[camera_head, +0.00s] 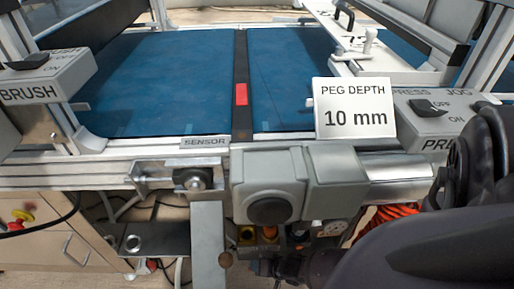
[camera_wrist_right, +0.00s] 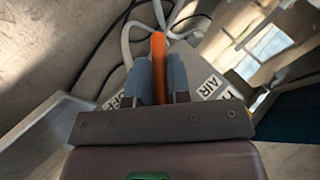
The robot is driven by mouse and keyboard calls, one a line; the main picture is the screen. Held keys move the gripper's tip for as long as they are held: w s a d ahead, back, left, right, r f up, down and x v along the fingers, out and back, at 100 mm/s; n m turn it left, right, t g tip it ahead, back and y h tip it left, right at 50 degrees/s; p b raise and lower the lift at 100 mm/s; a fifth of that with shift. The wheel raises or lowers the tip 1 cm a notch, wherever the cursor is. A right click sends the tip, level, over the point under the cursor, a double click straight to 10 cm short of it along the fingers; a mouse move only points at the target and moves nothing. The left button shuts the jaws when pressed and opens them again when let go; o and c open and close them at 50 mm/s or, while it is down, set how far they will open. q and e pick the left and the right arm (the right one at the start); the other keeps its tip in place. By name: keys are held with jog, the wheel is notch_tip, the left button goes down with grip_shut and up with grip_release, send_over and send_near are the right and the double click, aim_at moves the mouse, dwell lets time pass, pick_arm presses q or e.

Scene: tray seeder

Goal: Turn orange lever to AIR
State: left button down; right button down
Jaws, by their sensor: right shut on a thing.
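The orange lever (camera_wrist_right: 158,52) stands between the two blue-grey fingers of my right gripper (camera_wrist_right: 160,80) in the right wrist view. The fingers are shut on it, one on each side, and its top sticks out beyond them. A white AIR label (camera_wrist_right: 211,87) lies to the right of the fingers. Another white label (camera_wrist_right: 124,102) on the left is partly covered, so I cannot read it fully. In the head view my right gripper (camera_head: 268,266) reaches in low under the grey motor housing, and the lever cannot be made out clearly there. My left gripper is not in view.
The grey motor housing (camera_head: 268,185) and the metal rail (camera_head: 400,165) sit just above my right gripper. A grey vertical post (camera_head: 208,240) stands to its left. Pale hoses (camera_wrist_right: 135,40) run behind the lever.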

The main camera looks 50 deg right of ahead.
jog(key=t, duration=0.1)
jog(key=t+y, duration=0.1)
jog(key=m+t+y+b, duration=0.1)
jog(key=t, duration=0.1)
jog(key=shift+w+a+r, duration=0.25)
jog(key=shift+w+a, duration=0.05)
jog(key=shift+w+a+r+m+t+y, duration=0.15)
jog(key=shift+m+t+y, duration=0.15)
jog(key=shift+t+y, duration=0.3)
jog(key=shift+s+d+r+m+t+y, duration=0.15)
jog(key=shift+m+t+y, duration=0.2)
jog(key=shift+t, duration=0.45)
jog(key=shift+a+t, duration=0.15)
jog(key=shift+t, duration=0.15)
jog(key=c, duration=1.4)
grip_release()
jog(key=shift+r, duration=0.1)
jog(key=shift+s+d, duration=0.2)
jog(key=shift+s, duration=0.1)
jog(key=v, duration=1)
